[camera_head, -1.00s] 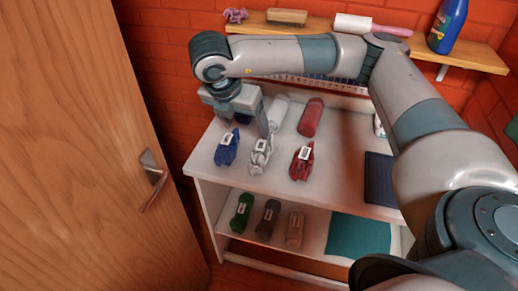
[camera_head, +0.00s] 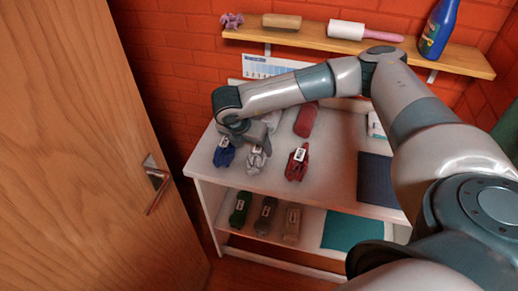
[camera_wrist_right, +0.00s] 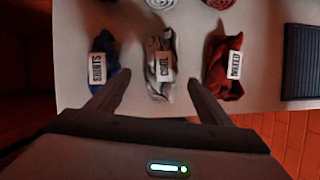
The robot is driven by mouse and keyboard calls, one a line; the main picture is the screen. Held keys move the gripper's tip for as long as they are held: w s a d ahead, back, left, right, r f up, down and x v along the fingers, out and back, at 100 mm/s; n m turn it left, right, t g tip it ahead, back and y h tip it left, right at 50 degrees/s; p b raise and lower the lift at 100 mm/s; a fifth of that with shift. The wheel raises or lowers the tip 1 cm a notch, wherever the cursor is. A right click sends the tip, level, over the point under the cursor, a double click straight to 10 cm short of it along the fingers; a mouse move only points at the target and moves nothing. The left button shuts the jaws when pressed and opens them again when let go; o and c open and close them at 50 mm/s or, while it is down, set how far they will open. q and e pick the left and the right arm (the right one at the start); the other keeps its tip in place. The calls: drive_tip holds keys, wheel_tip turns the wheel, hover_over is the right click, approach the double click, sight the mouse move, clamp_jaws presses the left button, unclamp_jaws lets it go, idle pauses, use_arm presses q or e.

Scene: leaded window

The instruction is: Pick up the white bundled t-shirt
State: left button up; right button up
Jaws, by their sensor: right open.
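The white bundled t-shirt (camera_head: 255,163) lies near the front edge of the white table top, between a blue bundle and a red bundle. It also shows in the right wrist view (camera_wrist_right: 158,42), with a pale label on it. My right gripper (camera_wrist_right: 160,92) is open and empty. In the right wrist view its two fingers point toward the white bundle, one to each side of its near end, and look apart from it. In the head view the right gripper (camera_head: 250,136) is just behind and above the white bundle, partly hidden by its own wrist. My left gripper is not in view.
A blue bundle (camera_head: 224,153) and a red bundle (camera_head: 297,162) flank the white one. A red roll (camera_head: 306,120) lies behind. Darker bundles lie on the lower shelf. A wooden door (camera_head: 75,160) stands at the left.

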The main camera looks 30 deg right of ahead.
sight(255, 151)
drive_tip(key=shift+d+f, duration=0.1)
drive_tip(key=shift+f, duration=0.2)
drive_tip(key=shift+w+d+f+p, duration=0.1)
drive_tip(key=shift+d+f+p, duration=0.2)
drive_tip(key=shift+p, duration=0.4)
drive_tip(key=p+x, duration=0.2)
drive_tip(key=x, duration=0.1)
drive_tip(key=shift+f, duration=0.35)
drive_tip(key=shift+w+f, duration=0.1)
drive_tip(key=shift+f, duration=0.25)
drive_tip(key=shift+c, duration=0.2)
drive_tip(key=c, duration=1.2)
drive_tip(key=shift+o, duration=0.2)
drive_tip(key=shift+r, duration=0.15)
